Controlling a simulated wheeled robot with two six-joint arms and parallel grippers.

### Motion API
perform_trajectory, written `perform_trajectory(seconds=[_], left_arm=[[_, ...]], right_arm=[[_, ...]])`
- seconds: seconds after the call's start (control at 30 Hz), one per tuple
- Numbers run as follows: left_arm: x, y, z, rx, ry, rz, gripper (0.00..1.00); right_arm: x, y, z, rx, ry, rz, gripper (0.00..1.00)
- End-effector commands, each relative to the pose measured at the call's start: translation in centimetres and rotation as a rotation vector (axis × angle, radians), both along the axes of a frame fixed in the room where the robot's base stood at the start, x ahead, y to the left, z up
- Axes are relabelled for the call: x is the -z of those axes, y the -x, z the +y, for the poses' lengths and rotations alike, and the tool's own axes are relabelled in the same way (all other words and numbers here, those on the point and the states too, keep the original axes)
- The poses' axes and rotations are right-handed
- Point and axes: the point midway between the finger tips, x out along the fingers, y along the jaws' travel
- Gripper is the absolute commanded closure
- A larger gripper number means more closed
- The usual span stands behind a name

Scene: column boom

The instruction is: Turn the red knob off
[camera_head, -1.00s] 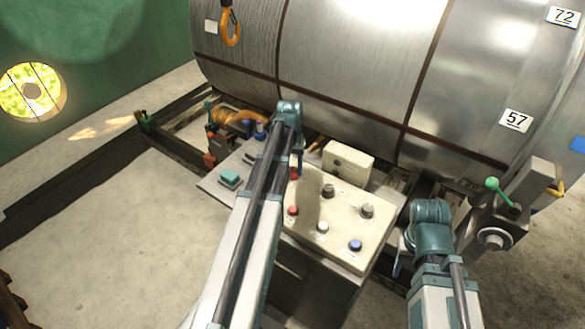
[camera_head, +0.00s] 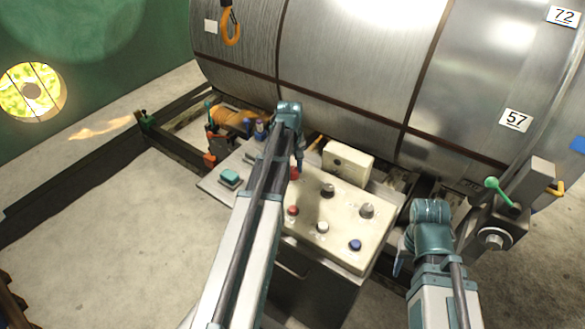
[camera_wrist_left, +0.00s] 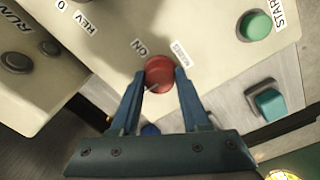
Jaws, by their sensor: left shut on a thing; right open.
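The red knob (camera_wrist_left: 160,69) sits on the cream control panel (camera_wrist_left: 205,100), between an "ON" label and a second small label too blurred to read. A pale mark shows at the knob's lower left edge in the wrist view. My left gripper (camera_wrist_left: 160,78) is shut on the knob, one finger on each side. In the head view my left gripper (camera_head: 298,167) is over the panel's far left part, with the red knob (camera_head: 294,174) partly showing below it. My right gripper (camera_head: 399,262) is open and empty, right of the panel.
The panel also carries a small red button (camera_head: 293,211), a blue button (camera_head: 355,245), a white button (camera_head: 323,227) and dark knobs. A green button (camera_wrist_left: 255,26) is near the red knob. A cream box (camera_head: 347,163) and a large metal coil (camera_head: 350,60) stand behind.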

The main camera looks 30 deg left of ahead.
Motion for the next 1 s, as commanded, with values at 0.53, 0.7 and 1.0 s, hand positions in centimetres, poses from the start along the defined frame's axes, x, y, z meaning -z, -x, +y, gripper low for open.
perform_trajectory(seconds=[0.53, 0.7, 1.0], left_arm=[[0.03, 0.05, -0.04, -0.006, 0.001, 0.001, 0.33], [0.01, 0.04, -0.02, -0.006, 0.001, 0.001, 0.24], [-0.35, 0.03, 0.0, -0.006, 0.0, 0.0, 0.24]], right_arm=[[0.03, 0.0, 0.0, 0.0, 0.0, 0.0, 0.5], [0.01, 0.0, 0.0, 0.0, 0.0, 0.0, 0.5], [-0.35, 0.0, 0.0, 0.0, 0.0, 0.0, 0.5]])
